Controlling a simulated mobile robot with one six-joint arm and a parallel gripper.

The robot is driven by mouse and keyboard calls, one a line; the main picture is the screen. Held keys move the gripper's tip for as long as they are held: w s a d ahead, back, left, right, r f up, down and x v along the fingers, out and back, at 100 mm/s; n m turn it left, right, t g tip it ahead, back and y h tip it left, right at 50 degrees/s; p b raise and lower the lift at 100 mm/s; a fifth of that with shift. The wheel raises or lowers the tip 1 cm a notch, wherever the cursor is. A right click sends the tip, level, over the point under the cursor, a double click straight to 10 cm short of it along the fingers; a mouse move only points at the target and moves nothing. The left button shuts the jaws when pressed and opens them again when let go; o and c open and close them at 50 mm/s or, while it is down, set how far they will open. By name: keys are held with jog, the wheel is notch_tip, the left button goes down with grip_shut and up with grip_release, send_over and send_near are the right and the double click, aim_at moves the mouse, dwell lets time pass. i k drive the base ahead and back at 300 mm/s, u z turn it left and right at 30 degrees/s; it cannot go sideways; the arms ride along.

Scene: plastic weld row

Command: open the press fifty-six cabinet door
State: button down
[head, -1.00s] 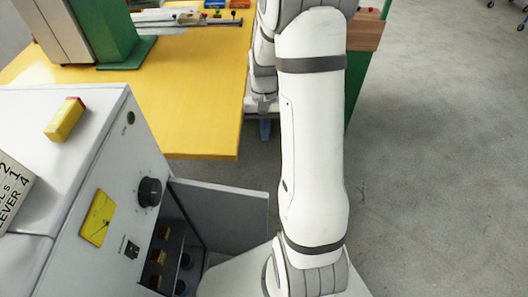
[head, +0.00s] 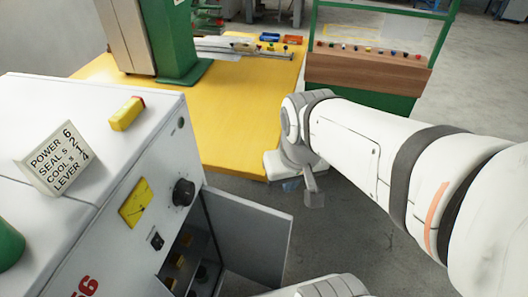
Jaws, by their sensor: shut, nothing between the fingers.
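The white press cabinet (head: 140,200) stands at the left in the head view, with part of a red 56 on its front. Its grey door (head: 250,235) stands swung out from the front, hinged at the far side. Dark shelves with several brownish blocks (head: 180,262) show in the opening. My gripper (head: 313,198) is shut and empty, just beyond the door's free edge, and looks apart from it. The door's lower part is partly hidden by my arm.
A card with numbers (head: 58,160) and a yellow block (head: 127,113) sit on the cabinet top. A yellow table (head: 240,130) stands behind, with a wood-topped green bench (head: 370,68) at its right. Grey floor (head: 350,235) is free right of the door.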

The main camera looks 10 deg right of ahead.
aim_at(253, 239)
jog(key=z, duration=0.05)
jog(key=k, duration=0.3)
jog(key=u, duration=0.8)
jog(key=k, duration=1.15)
jog(key=z, duration=0.4)
jog(key=i, duration=1)
jog(key=z, duration=0.05)
